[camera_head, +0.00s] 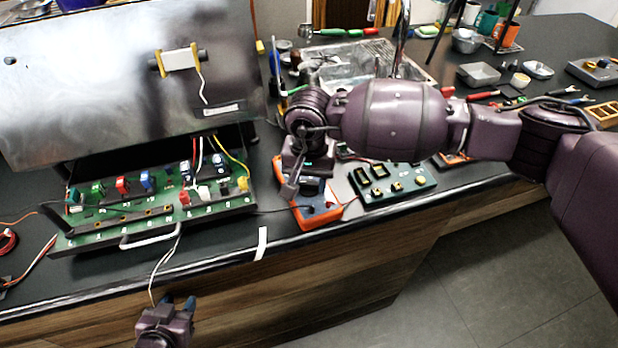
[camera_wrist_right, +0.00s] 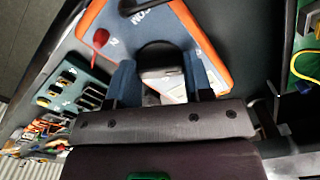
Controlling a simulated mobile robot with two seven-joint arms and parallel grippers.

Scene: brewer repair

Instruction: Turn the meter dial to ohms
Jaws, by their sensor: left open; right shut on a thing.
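The meter (camera_head: 326,217) has an orange rim and lies on the dark bench near its front edge. My right arm and gripper partly cover it in the head view. In the right wrist view the meter (camera_wrist_right: 190,32) shows a blue-grey face with an orange border, a red plug and a cable. Its dark round dial (camera_wrist_right: 158,58) sits between the blue fingertips of my right gripper (camera_wrist_right: 160,78), which is shut on it. The dial's pointer and setting marks are not readable. My left gripper (camera_head: 179,302) is open and empty, low in front of the bench.
A green terminal board (camera_head: 155,205) with coloured connectors and wires lies left of the meter, below a raised metal panel (camera_head: 120,80). A dark green board (camera_head: 392,183) with yellow parts lies right of the meter. A wire rack stands behind.

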